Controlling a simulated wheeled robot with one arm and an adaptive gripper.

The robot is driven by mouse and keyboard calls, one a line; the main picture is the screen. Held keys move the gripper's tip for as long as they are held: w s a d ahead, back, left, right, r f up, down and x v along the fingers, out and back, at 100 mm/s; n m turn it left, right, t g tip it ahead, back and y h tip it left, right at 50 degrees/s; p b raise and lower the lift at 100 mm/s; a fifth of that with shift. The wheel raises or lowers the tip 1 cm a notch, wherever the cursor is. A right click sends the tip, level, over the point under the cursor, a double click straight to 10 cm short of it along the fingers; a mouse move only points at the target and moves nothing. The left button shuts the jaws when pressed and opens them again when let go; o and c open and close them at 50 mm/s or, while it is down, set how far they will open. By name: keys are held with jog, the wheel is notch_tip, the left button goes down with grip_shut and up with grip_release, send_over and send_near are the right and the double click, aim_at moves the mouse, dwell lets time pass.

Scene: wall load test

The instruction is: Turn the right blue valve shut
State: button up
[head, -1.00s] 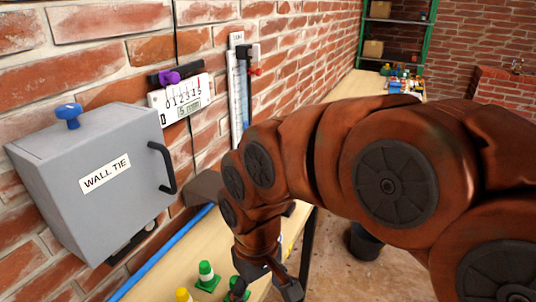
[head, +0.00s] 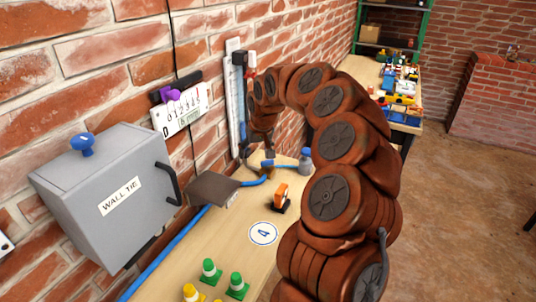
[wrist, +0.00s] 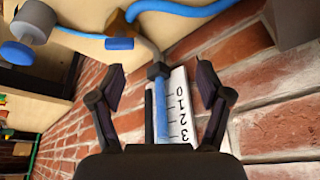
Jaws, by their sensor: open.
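A blue valve lever (head: 268,163) sits on the hose along the bench, left of a grey cylinder with a blue cap (head: 305,152). In the wrist view the blue lever (wrist: 119,43) is beside an orange body, at upper left, and the grey cylinder (wrist: 33,22) with its blue knob is at far left. Nothing is held. In the head view my gripper (head: 246,152) is partly hidden beside the wall gauge, left of the lever.
The grey WALL TIE box (head: 120,195) with a blue knob (head: 82,144) is on the wall. An orange-topped item (head: 280,196), a round 4 mark (head: 263,233) and several cones (head: 209,271) are on the bench (head: 225,245). Floor at right is clear.

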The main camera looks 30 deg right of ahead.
jog(key=m, duration=0.1)
send_near(267, 161)
jog(key=f, duration=0.1)
jog(key=shift+h, duration=0.4)
jog(key=shift+w+p+x, duration=0.15)
jog(key=shift+p+x, duration=0.8)
jog(key=shift+x, duration=1.1)
jog(key=shift+w+p+x, duration=0.15)
jog(key=shift+p+x, duration=0.75)
jog(key=shift+x, duration=1.1)
jog(key=shift+a+r, duration=0.1)
jog(key=shift+a, duration=0.1)
jog(key=c, duration=1.2)
jog(key=shift+o, duration=0.2)
